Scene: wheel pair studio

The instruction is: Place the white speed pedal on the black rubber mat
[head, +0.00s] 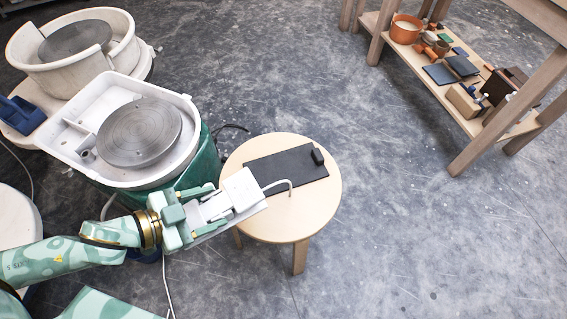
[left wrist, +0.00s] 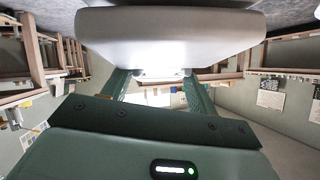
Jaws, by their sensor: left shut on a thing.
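The white speed pedal (head: 243,188) is held by my left gripper (head: 212,207), which is shut on it. In the left wrist view the pale pedal (left wrist: 170,35) fills the top, between and beyond the fingers. A short white cord curves from its far end over the mat's front edge. The black rubber mat (head: 275,169) lies on a round wooden stool (head: 315,205). The pedal appears at the mat's near left side, overlapping it in the picture; I cannot tell its height or whether it touches. My right gripper is not in view.
A small black block (head: 318,156) sits at the mat's right end. A pottery wheel (head: 140,132) with a white basin stands close left of the stool, another wheel (head: 75,40) behind it. A wooden shelf (head: 425,75) with tools stands at upper right. The floor between is clear.

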